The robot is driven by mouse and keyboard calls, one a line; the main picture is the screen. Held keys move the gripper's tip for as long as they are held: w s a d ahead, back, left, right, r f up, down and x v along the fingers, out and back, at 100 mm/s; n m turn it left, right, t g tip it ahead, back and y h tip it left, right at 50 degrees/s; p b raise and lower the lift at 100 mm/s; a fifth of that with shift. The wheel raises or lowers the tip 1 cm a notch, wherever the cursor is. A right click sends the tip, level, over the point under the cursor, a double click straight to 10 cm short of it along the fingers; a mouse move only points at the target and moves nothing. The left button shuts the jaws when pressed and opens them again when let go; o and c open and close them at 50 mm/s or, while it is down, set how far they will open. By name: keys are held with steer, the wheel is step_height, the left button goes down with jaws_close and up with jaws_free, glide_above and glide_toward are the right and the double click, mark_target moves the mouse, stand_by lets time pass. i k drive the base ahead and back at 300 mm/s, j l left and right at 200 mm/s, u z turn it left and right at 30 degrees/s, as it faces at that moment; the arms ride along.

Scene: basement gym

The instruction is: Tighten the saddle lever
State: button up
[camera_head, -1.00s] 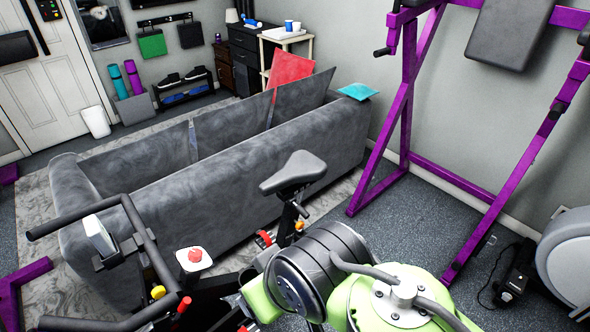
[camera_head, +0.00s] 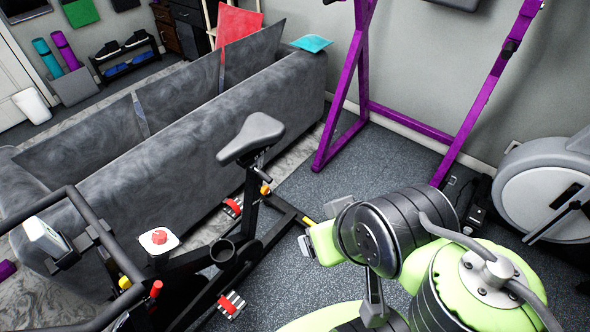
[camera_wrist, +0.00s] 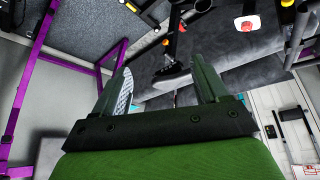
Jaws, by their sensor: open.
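A small orange lever (camera_head: 265,189) shows on the post below the saddle. In the wrist view, which looks upside down, a small orange part (camera_wrist: 165,42), apparently this lever, shows beyond the fingertips beside the dark saddle. My gripper (camera_wrist: 157,68) is open and empty, its two fingers apart and clear of the bike.
The sofa (camera_head: 190,150) stands close behind the bike. A purple rack (camera_head: 345,95) is at the back right, and a grey-white machine (camera_head: 540,200) at the right edge. The bike's handlebar (camera_head: 100,240) is at the left. Floor (camera_head: 370,165) is clear between saddle and rack.

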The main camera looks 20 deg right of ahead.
mark_target(267, 178)
steer(key=i+u, duration=0.7)
steer(key=u, duration=0.25)
